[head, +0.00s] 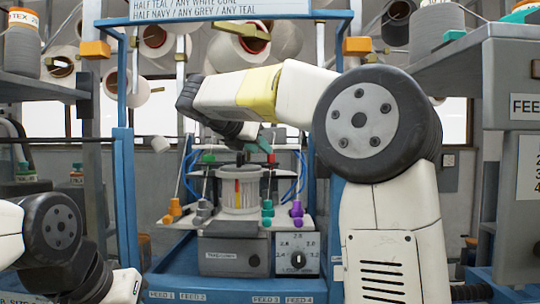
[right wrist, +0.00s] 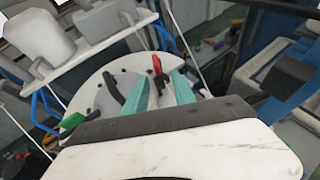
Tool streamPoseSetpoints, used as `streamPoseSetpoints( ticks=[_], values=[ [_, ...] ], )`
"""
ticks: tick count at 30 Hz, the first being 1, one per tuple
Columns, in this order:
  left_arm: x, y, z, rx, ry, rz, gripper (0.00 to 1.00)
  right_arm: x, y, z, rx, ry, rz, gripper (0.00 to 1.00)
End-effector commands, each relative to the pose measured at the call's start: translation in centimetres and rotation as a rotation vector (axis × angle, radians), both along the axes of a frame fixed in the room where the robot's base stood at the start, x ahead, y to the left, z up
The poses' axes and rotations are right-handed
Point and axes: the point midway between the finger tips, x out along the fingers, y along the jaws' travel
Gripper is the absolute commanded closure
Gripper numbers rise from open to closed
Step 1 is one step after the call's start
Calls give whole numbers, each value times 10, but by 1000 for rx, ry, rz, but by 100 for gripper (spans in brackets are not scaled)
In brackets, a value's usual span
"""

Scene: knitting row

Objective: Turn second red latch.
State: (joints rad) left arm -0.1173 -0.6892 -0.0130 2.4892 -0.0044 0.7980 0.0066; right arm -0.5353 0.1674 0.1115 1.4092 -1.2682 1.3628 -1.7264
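A round pale plate carries several latches on the knitting machine (head: 240,198). A red latch (right wrist: 157,65) stands up from it in the right wrist view, and a red latch also shows at the right of the machine top in the head view (head: 271,158). A green latch (right wrist: 72,120) is at the plate's near left edge. My right gripper (right wrist: 160,84) is open, its two teal fingers on either side of the red latch; I cannot tell whether they touch it. Which red latch is the second cannot be told. My left gripper is out of view; only my left arm shows.
Blue frame posts (head: 126,190) flank the machine. Thin yarn rods and coloured feeder blocks, orange (head: 173,210) and purple (head: 296,210), stand close around it. A dial box (head: 297,254) sits below. Yarn cones hang behind and a shelf (head: 455,70) juts in at right.

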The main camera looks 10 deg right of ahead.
Motion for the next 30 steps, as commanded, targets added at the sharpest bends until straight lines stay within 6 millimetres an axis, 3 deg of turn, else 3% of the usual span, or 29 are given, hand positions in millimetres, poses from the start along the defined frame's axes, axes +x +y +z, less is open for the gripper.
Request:
streamPoseSetpoints(
  ticks=[4, 18, 29, 30],
  values=[
    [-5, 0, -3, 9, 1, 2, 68, 8, 3, 5, -48, 6, 13, 68],
    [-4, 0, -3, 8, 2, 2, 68, 56, -35, -21, -46, 5, 13, 68],
    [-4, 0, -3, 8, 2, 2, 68, 61, -39, -23, -44, 4, 13, 68],
    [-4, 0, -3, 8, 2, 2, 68, 61, -39, -23, -44, 4, 13, 74]
  ],
)
